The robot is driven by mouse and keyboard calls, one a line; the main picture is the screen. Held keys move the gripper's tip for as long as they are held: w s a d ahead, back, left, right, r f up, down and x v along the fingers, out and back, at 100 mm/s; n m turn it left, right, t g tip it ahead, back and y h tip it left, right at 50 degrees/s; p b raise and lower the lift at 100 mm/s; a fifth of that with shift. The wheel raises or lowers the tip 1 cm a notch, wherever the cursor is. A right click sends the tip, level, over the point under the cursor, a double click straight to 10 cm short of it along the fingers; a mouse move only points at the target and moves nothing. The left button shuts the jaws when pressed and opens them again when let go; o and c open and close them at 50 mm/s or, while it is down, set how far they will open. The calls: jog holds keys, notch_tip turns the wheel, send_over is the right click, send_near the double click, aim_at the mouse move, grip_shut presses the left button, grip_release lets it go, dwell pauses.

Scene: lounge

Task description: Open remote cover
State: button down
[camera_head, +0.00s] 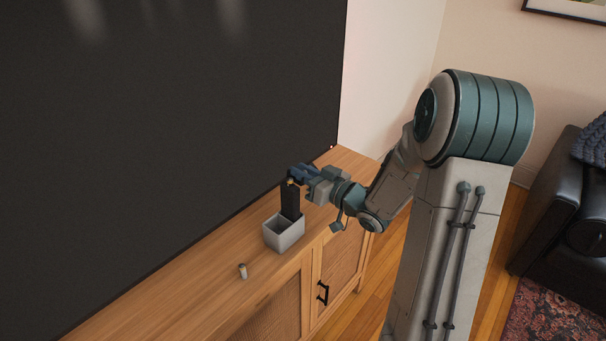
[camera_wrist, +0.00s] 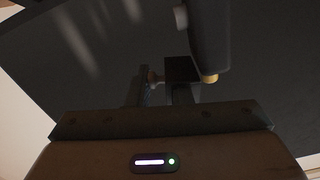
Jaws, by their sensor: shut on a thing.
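The remote (camera_head: 291,201) is black and stands upright at the grey open-topped box (camera_head: 284,237) on the wooden cabinet. Its lower end is hidden by the box or behind it; I cannot tell which. My gripper (camera_head: 291,181) is at the remote's top end and shut on it, reaching in from the right. In the wrist view, the dark end of the remote (camera_wrist: 182,68) shows between my finger parts. That view is dim, and I cannot make out the remote's cover or whether it is open.
A small pale cylinder (camera_head: 243,271), perhaps a battery, stands on the cabinet top (camera_head: 190,280) in front of the box. A large dark screen (camera_head: 200,100) rises close behind the cabinet. The cabinet top to the left is clear. A black armchair (camera_head: 560,215) is at the right.

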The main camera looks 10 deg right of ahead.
jog(key=c, duration=1.4)
grip_release()
jog(key=b+v, duration=0.1)
jog(key=v, duration=1.2)
jog(key=shift+s+d, duration=0.2)
jog(key=shift+s, duration=0.15)
jog(key=w+d+r+m+g+h+p, duration=0.1)
jog(key=w+d+m+g+h, duration=0.2)
jog(key=h, duration=0.8)
jog(key=s+a+r+m+g, duration=0.1)
jog(key=s+a+g, duration=0.3)
jog(key=s, duration=0.5)
jog(key=s+a+r+m+g+p, duration=0.1)
jog(key=s+a+g, duration=0.3)
jog(key=s+a, duration=0.3)
jog(key=s, duration=0.2)
jog(key=shift+s+g, duration=0.35)
jog(key=shift+g, duration=0.05)
